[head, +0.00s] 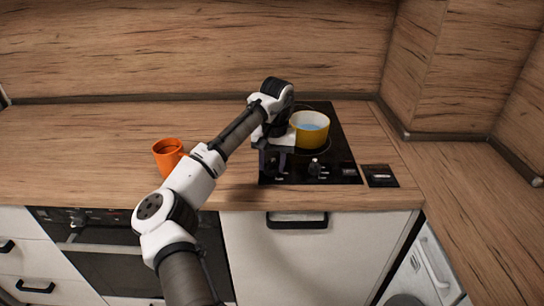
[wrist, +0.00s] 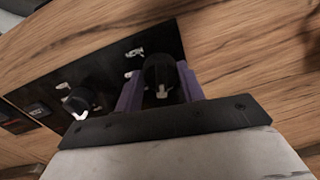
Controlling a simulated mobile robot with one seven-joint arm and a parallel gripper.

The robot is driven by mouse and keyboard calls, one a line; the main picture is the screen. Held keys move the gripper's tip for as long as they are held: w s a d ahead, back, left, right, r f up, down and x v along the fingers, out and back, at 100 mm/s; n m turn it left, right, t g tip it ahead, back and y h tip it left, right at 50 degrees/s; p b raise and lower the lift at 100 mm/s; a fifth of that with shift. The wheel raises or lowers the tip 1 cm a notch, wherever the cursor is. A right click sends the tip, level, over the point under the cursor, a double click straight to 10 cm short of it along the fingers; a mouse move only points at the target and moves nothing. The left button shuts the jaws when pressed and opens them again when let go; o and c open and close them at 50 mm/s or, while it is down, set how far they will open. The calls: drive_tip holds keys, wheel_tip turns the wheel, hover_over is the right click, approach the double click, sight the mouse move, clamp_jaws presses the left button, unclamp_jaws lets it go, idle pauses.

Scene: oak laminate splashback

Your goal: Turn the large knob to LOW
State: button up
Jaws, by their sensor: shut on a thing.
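My gripper (wrist: 160,90) is shut on a black knob (wrist: 158,72) in the wrist view, with one purple finger on each side of it. The knob carries a pale pointer mark on the side toward my gripper. A second black knob (wrist: 80,101) with a white pointer sits to its left on the same dark panel and is free. In the head view my gripper (head: 273,163) reaches down to the front left of the cooktop (head: 344,150), and the gripped knob is hidden there. The free knob (head: 315,167) shows right of it. The panel labels are too small to read.
A yellow pot (head: 311,130) with bluish contents stands on the cooktop, close to the right of my wrist. An orange mug (head: 168,155) stands on the wooden counter (head: 90,145) left of my arm. A small dark panel (head: 379,175) lies right of the cooktop.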

sight(274, 167)
drive_tip(key=m+p, duration=0.3)
drive_tip(key=m, duration=0.2)
drive_tip(key=shift+r+m, duration=0.1)
drive_tip(key=shift+m, duration=0.3)
drive_tip(key=shift+m+p, duration=0.3)
drive_tip(key=shift+p, duration=0.05)
drive_tip(key=o, duration=1)
drive_tip(key=shift+c, duration=0.2)
wheel_tip(274, 167, up, 14)
drive_tip(key=shift+s+d, duration=0.3)
